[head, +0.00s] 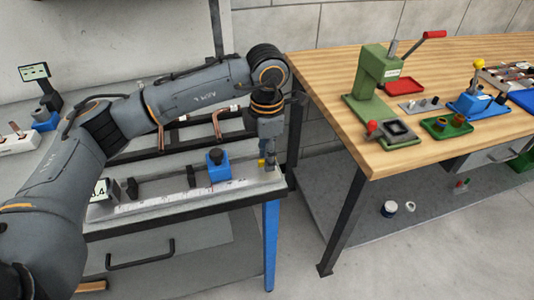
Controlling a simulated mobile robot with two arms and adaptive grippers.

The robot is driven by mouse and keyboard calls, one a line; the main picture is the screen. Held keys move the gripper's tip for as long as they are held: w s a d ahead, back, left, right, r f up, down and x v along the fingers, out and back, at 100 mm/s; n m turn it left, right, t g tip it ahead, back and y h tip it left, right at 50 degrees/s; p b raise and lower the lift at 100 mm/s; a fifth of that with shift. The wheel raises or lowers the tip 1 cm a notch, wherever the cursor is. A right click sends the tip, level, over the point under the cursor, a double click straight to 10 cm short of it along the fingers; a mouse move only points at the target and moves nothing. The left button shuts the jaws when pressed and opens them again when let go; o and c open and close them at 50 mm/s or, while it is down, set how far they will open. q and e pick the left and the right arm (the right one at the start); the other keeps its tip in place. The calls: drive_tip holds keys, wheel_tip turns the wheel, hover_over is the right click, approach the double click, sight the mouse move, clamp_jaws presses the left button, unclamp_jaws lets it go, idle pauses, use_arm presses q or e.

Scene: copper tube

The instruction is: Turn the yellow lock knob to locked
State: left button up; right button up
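A small yellow knob (262,163) shows near the right end of the grey bench, at the end of the white measuring rail (180,198). My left gripper (269,156) comes down from above and points at the bench right beside it. The gripper overlaps the knob in the picture, so I cannot tell whether they touch or whether its fingers are open. The knob's marking is too small to read. My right gripper is out of view.
A blue block with a black knob (218,168) stands by the rail. Bent copper tubes (217,124) lie behind it. A wooden table (335,75) at the right bears a green press (378,80) and a blue device with another yellow knob (478,64).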

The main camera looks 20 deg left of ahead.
use_arm(q)
wheel_tip(320, 180, up, 12)
idle(0.6)
idle(0.4)
